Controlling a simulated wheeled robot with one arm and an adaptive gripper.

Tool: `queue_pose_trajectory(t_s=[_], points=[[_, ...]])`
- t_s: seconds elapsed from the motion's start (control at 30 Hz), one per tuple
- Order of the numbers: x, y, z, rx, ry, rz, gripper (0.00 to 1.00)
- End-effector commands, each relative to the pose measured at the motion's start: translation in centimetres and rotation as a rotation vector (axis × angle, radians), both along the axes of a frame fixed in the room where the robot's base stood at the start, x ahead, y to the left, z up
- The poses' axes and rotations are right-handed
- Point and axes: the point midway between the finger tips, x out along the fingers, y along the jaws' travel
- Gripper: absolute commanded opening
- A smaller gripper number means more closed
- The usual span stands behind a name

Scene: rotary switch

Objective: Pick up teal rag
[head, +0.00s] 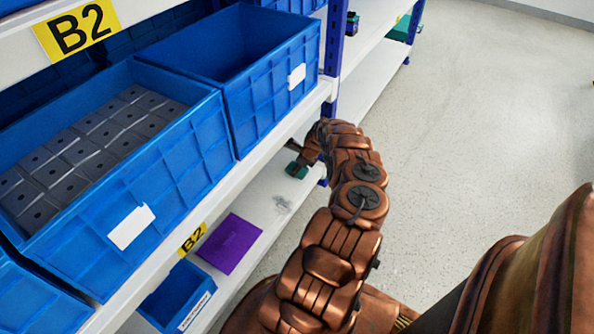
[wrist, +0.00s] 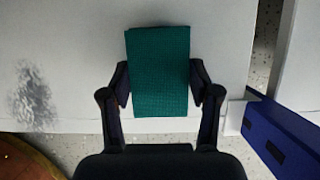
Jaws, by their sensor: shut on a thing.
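The teal rag (wrist: 158,65) is a folded, textured rectangle between the two fingers of my gripper (wrist: 160,90) in the wrist view. The fingers press on its left and right edges. Its near end reaches toward my gripper's palm. In the head view the rag (head: 296,170) is a small teal patch at the end of my arm, by the lower white shelf. My gripper (head: 298,158) is mostly hidden there by the shelf edge and my arm. I cannot tell whether the rag touches the shelf.
The lower shelf (head: 262,200) holds a purple item (head: 229,243) and a small blue bin (head: 178,296). Above it are large blue bins (head: 125,190), one with grey blocks. A blue shelf post (wrist: 285,140) stands close right of my gripper. A grey smudge (wrist: 33,97) marks the shelf.

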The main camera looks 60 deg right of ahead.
Motion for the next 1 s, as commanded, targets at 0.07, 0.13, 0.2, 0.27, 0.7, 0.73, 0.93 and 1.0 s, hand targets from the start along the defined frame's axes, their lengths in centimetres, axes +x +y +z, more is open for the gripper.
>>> queue_pose_trajectory(t_s=[0.07, 0.13, 0.2, 0.27, 0.7, 0.73, 0.93, 1.0], points=[[0.0, 0.0, 0.0, 0.0, 0.0, 0.0, 0.35], [0.0, 0.0, 0.0, 0.0, 0.0, 0.0, 0.35], [0.0, -0.1, 0.0, 0.0, 0.0, 0.0, 0.35], [-0.1, -0.1, 0.0, -0.001, 0.0, -0.001, 0.35], [0.0, 0.0, 3.1, 0.0, 0.001, 0.001, 0.35], [0.0, 0.0, 3.4, -0.001, 0.002, 0.002, 0.35], [-1.0, 0.8, 4.3, 0.004, 0.0, 0.002, 0.35], [-1.6, 1.4, 4.3, 0.007, 0.002, 0.002, 0.35]])
